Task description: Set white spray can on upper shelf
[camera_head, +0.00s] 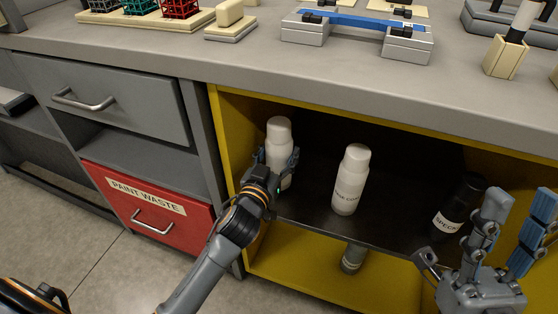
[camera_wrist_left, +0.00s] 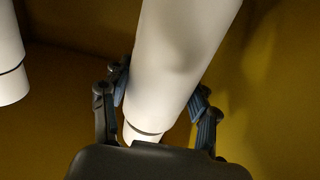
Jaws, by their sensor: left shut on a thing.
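A white spray can (camera_head: 279,132) stands at the left end of the upper shelf (camera_head: 302,200) in the yellow cabinet. My left gripper (camera_head: 276,163) is shut around its lower body; the can also fills the middle of the left wrist view (camera_wrist_left: 180,60), between the two fingers (camera_wrist_left: 160,105). A second white can (camera_head: 350,180) with a printed label stands to its right on the same shelf. My right gripper (camera_head: 510,235) is open and empty at the right, in front of the cabinet. Whether the held can's base touches the shelf is hidden.
A black can (camera_head: 459,206) with a white label stands at the shelf's right, near my right gripper. Another can (camera_head: 353,258) is on the yellow lower level (camera_head: 300,268). The grey worktop (camera_head: 300,75) overhangs the shelf. A red drawer (camera_head: 150,208) lies to the left.

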